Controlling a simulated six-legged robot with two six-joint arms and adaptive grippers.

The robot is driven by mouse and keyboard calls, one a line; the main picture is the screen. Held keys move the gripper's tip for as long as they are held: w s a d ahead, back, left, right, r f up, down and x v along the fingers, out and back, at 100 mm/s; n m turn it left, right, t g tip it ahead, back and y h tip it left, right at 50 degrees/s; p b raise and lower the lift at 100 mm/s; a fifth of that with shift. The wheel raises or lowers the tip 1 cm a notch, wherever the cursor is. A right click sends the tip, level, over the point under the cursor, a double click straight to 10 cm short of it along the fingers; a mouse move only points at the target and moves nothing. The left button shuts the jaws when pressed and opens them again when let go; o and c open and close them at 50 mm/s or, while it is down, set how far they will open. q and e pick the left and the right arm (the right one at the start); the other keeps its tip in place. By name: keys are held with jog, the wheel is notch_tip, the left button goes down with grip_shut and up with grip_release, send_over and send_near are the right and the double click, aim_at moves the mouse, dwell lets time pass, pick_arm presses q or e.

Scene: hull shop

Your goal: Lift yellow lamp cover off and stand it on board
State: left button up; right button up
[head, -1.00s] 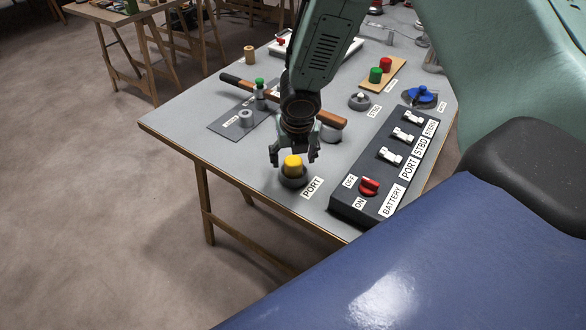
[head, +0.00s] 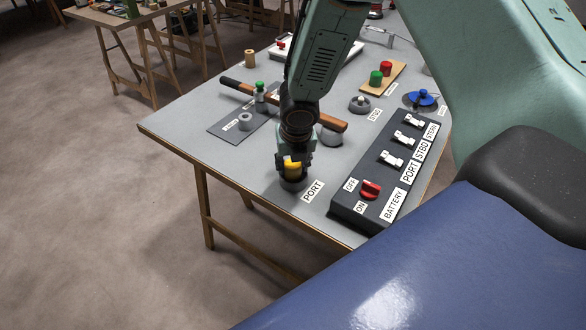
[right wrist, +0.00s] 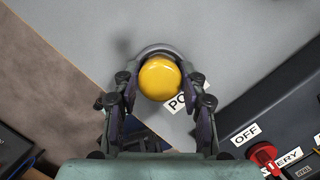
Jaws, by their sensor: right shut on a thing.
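In the right wrist view the cover's round yellow top (right wrist: 160,79) shows between the fingers (right wrist: 160,95). The board is likely the wooden one (head: 380,77) at the back, carrying a green and a red cover. My left gripper is not in view.
A dark switch panel (head: 352,209) with a red battery knob (head: 370,189) stands to the right of the gripper. Several small parts stand nearby.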

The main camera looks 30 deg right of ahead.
aim_at(294, 164)
jog(key=shift+s+d+r, duration=0.1)
jog(key=shift+r, duration=0.3)
notch_tip(294, 164, up, 8)
jog(key=p, duration=0.5)
jog(key=shift+r, duration=0.6)
